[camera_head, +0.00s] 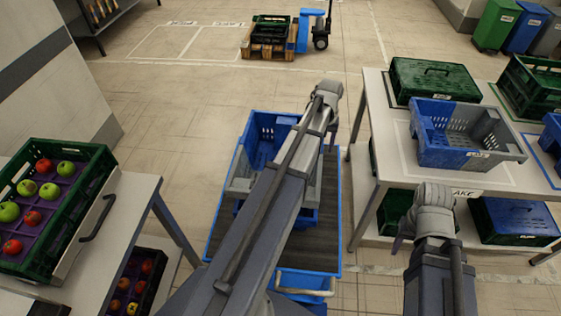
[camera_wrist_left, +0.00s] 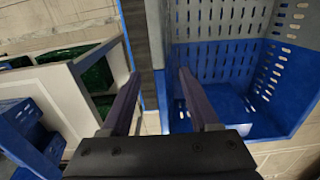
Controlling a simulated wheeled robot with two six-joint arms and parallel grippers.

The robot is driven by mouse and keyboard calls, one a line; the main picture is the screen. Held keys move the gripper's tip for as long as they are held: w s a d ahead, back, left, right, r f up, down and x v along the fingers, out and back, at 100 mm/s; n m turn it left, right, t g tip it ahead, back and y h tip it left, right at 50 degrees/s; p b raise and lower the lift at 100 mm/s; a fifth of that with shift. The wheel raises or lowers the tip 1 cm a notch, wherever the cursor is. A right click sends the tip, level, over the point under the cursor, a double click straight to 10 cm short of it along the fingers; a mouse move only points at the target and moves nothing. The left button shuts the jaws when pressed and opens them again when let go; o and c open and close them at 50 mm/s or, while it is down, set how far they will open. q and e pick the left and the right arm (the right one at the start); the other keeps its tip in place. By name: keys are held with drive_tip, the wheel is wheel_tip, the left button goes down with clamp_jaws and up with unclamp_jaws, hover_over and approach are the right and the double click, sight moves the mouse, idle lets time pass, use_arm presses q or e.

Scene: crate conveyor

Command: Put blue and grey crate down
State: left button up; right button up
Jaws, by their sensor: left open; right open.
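One blue and grey crate (camera_head: 256,150) sits on the blue-edged cart, partly hidden behind my left arm. In the left wrist view this crate (camera_wrist_left: 230,62) fills the right side, empty, with a blue floor and a grey slotted wall. My left gripper (camera_wrist_left: 160,95) is open, its fingers apart near the crate's side wall. I cannot tell whether they touch it. In the head view my arm hides that gripper. A second blue and grey crate (camera_head: 455,156) stands upright on the white table (camera_head: 400,160). My right gripper does not show; only its arm is seen.
The cart (camera_head: 325,240) has a dark deck with bare room at right and front. A closed green crate (camera_head: 432,80) stands behind the table crate. An apple crate (camera_head: 100,172) is on the left table. Open floor lies beyond the cart.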

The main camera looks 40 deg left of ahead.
use_arm(q)
wheel_tip(320, 180, down, 5)
drive_tip(key=b, duration=0.4)
drive_tip(key=shift+r, duration=0.1)
clamp_jaws()
idle(1.2)
